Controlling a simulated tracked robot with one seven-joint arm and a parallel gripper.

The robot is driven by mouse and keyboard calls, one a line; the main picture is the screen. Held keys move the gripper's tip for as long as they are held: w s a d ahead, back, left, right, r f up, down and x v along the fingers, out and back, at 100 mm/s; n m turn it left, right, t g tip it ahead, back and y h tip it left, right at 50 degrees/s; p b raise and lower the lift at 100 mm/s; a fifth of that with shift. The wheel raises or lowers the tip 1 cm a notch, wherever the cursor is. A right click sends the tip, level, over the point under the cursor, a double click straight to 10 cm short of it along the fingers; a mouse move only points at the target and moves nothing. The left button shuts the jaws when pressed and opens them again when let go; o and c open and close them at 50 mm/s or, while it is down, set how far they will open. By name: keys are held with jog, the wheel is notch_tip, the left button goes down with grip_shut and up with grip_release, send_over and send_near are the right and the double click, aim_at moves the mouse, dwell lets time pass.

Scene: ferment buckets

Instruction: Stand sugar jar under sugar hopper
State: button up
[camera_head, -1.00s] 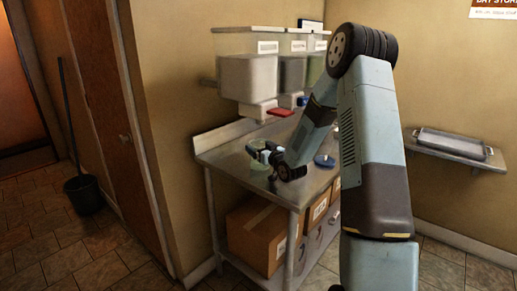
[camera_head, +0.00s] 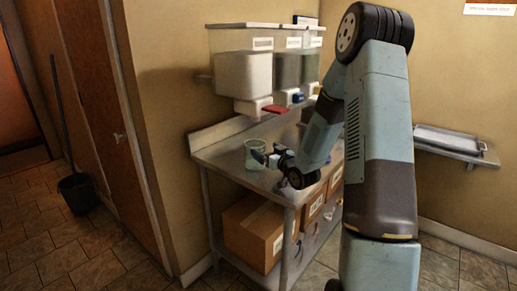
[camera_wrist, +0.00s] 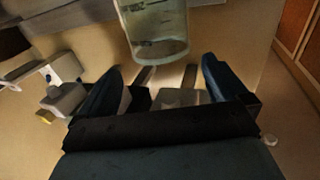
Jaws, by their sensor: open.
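A clear, greenish jar (camera_head: 255,153) stands upright on the steel table, toward its left end; it looks empty. In the wrist view the jar (camera_wrist: 160,32) is just beyond my fingertips, cut off by the top edge. My gripper (camera_head: 268,159) is open and empty, to the right of the jar in the head view. Its two dark fingers (camera_wrist: 163,80) are spread wide in the wrist view. The leftmost hopper (camera_head: 243,72) holds white contents, and its white spout block (camera_head: 253,107) is above and behind the jar. I cannot read its label or tell whether the jar is directly beneath it.
More hoppers (camera_head: 290,68) hang to the right, with a red piece (camera_head: 275,111) by the spouts. The steel table (camera_head: 225,157) is bare at its left front. Cardboard boxes (camera_head: 255,232) fill the lower shelf. A tray (camera_head: 447,138) rests on a right wall shelf.

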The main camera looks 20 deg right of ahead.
jog(key=s+d+r+m+g+h, duration=0.15)
jog(key=s+r+g+h, duration=0.5)
jog(key=s+r, duration=0.9)
jog(key=s+a+r+m+g, duration=0.1)
jog(key=s+a+g, duration=0.1)
jog(key=s, duration=1)
jog(key=s+a+r+m+g, duration=0.1)
jog(key=s+a+r+g, duration=0.1)
jog(key=s, duration=1.1)
jog(key=shift+s+a+g+y, duration=0.35)
jog(key=shift+g+y, duration=0.1)
jog(key=shift+g, duration=0.1)
jog(key=shift+w, duration=0.1)
